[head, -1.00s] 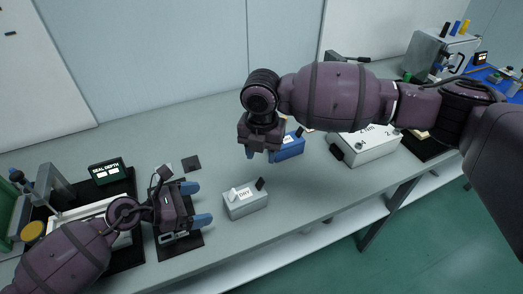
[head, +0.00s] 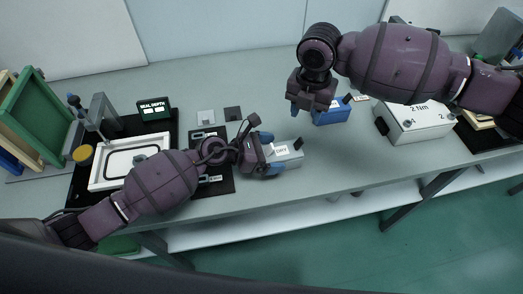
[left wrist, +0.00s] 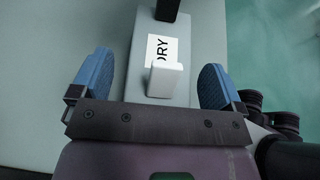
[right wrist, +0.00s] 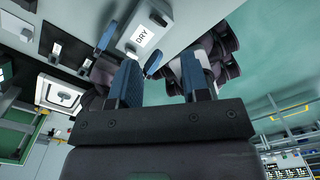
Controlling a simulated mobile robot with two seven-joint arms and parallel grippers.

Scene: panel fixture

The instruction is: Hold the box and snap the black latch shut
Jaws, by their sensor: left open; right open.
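The task box is a grey box (head: 291,161) with a DRY label, standing on the bench. Its black latch (head: 298,143) sticks up tilted at the right end; it also shows at the top of the left wrist view (left wrist: 168,9). A white lever (left wrist: 165,80) stands at the box's near end. My left gripper (head: 268,152) is open, with its blue fingers either side of the box's near end; in the left wrist view gaps show on both sides. My right gripper (head: 306,110) is open and empty, above and behind the box. The right wrist view shows the box (right wrist: 160,38) beyond its fingers.
A larger white box (head: 420,122) is to the right. At left are a SEAL DEPTH display (head: 154,108), a white frame (head: 112,172) and a green panel (head: 38,115). The bench's front edge is close to the box.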

